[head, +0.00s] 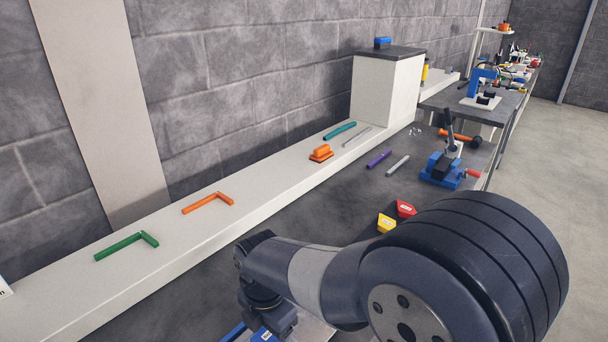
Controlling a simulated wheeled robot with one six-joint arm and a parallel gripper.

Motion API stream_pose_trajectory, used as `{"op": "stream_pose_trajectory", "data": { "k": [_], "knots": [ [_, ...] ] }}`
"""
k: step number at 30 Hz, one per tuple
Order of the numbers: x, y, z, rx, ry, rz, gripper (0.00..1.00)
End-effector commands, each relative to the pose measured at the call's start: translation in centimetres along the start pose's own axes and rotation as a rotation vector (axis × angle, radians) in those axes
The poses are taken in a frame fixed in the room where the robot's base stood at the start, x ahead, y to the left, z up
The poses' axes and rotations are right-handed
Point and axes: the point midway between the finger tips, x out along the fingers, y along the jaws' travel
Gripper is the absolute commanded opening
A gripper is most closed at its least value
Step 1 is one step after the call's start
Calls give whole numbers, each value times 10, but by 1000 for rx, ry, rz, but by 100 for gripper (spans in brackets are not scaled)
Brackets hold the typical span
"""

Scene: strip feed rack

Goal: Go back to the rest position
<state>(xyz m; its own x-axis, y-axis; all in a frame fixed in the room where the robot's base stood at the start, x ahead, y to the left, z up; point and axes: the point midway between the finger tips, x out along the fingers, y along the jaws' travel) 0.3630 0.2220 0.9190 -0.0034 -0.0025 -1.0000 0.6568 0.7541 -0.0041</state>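My arm reaches in from the lower right of the head view. It bends down at its wrist near the bottom middle. The dark end of the wrist, where my gripper (278,325) sits, is at the bottom edge. Its fingers do not show, so I cannot tell whether it is open or shut or holds anything. A blue piece with a label (263,335) lies right beside or below it, cut off by the frame.
A white ledge (150,275) along the wall bears green (125,246) and orange (208,203) L-shaped pieces and an orange block (321,153). Purple (378,159) and grey (398,166) bars, yellow (386,223) and red (405,209) bins and a blue tool (442,171) stand on the dark bench.

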Motion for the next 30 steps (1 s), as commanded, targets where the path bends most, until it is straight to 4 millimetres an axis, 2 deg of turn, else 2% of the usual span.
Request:
{"op": "stream_pose_trajectory", "data": {
  "k": [1,3,11,22,26,29,30],
  "knots": [
    [-13,2,0,0,-2,8,71],
    [-20,2,0,0,-2,7,71],
    [-32,1,0,0,-1,3,71],
    [-28,0,0,0,0,2,71],
    [-14,0,0,0,0,-1,71],
    [5,0,0,0,0,-1,71],
    [-7,1,0,0,-2,7,71]
  ]
}}
